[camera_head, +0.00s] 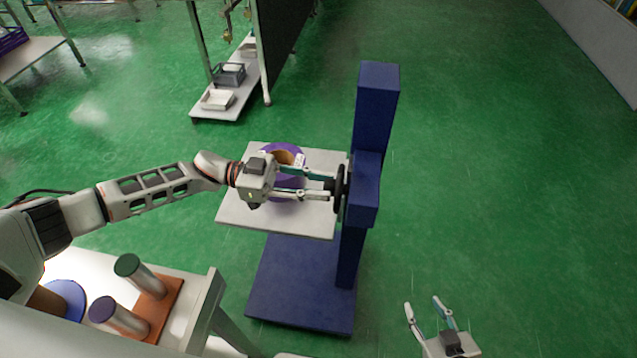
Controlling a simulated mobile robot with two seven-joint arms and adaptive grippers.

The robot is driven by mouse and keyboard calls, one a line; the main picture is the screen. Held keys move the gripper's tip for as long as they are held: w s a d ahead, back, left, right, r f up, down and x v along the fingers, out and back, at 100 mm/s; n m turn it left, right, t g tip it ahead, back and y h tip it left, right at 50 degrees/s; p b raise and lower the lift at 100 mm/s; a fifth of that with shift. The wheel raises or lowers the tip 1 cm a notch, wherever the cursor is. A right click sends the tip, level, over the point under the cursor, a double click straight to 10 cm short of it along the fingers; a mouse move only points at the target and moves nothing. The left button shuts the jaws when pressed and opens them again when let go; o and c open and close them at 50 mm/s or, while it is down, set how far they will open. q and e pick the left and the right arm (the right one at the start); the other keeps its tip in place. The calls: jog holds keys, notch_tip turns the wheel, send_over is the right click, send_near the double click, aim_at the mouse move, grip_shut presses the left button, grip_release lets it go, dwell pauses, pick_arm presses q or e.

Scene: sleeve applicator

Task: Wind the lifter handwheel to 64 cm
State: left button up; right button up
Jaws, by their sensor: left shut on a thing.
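The lifter is a dark blue column (374,110) on a blue base (300,285), with a grey platform (290,220) on its left side. The black handwheel (341,195) is on the side of the blue carriage, facing left. My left gripper (328,189) reaches in from the left above the platform and is shut on the handwheel's dark handle. The fingers hide part of the wheel. A purple ring-shaped roll (283,149) with a brown core lies on the platform, partly behind my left gripper. My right gripper (424,306) is at the bottom right, fingers apart and empty. No height scale is readable.
A table at the lower left bears a brown block (170,305) with two cylinders, one green-topped (128,264) and one purple-topped (103,309), and a blue disc (66,298). A shelf rack (205,113) with trays stands at the back. Green floor is clear to the right.

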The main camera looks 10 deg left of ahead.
pick_arm(q)
jog(key=o, duration=1.1)
jog(key=shift+a, duration=0.1)
jog(key=a, duration=1.2)
